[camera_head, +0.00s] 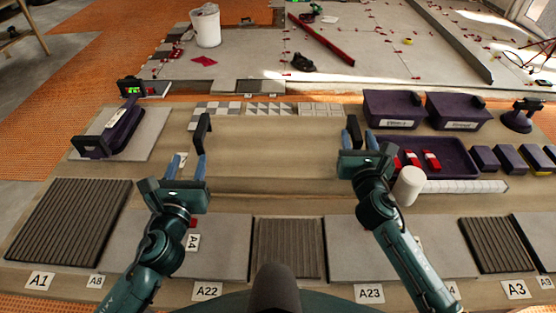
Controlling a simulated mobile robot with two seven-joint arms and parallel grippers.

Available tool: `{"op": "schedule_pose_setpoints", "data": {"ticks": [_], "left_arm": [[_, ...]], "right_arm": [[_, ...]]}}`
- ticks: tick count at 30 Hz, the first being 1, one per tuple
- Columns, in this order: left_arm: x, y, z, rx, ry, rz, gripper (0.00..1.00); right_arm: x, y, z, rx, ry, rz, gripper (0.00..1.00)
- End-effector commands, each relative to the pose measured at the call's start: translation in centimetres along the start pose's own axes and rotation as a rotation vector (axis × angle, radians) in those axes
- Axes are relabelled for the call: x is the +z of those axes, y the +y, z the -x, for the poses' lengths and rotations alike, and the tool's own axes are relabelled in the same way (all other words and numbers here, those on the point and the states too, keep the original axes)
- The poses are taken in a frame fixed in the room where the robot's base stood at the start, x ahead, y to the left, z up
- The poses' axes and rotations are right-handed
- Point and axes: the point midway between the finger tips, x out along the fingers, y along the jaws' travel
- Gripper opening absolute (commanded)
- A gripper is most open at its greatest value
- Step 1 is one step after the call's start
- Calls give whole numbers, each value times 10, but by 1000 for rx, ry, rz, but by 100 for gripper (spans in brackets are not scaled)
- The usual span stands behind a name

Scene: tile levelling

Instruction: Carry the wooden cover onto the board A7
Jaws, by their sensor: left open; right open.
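The wooden cover (276,142) is a wide, light wooden panel lying across the middle of the bench, with a black upright handle at each end. My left gripper (188,166) is open at its left end, just in front of the left handle (203,128). My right gripper (360,140) is open at its right end, close to the right handle (354,128). I cannot tell whether the fingers touch or surround the handles. No label reading A7 is legible; my arms hide some of the front row.
Grey slabs and dark ribbed boards line the front, with labels such as A1 (39,281), A22 (207,291) and A3 (516,289). A purple tray (462,152) and a white cylinder (409,186) are on the right. A purple handled tool (122,125) lies at left.

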Motion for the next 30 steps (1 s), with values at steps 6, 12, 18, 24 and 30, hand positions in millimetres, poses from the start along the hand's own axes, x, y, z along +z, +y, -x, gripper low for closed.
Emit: {"op": "schedule_pose_setpoints", "data": {"ticks": [6,12,18,24,30], "left_arm": [[0,0,0,0,0,0,42],[0,0,0,0,0,0,42],[0,0,0,0,0,0,42],[0,0,0,0,0,0,42],[0,0,0,0,0,1,42]], "right_arm": [[-1,0,49,1,3,1,42],[0,0,75,1,1,0,42],[0,0,82,0,0,0,42],[0,0,81,0,-1,0,42],[0,0,81,0,-1,0,42]]}}
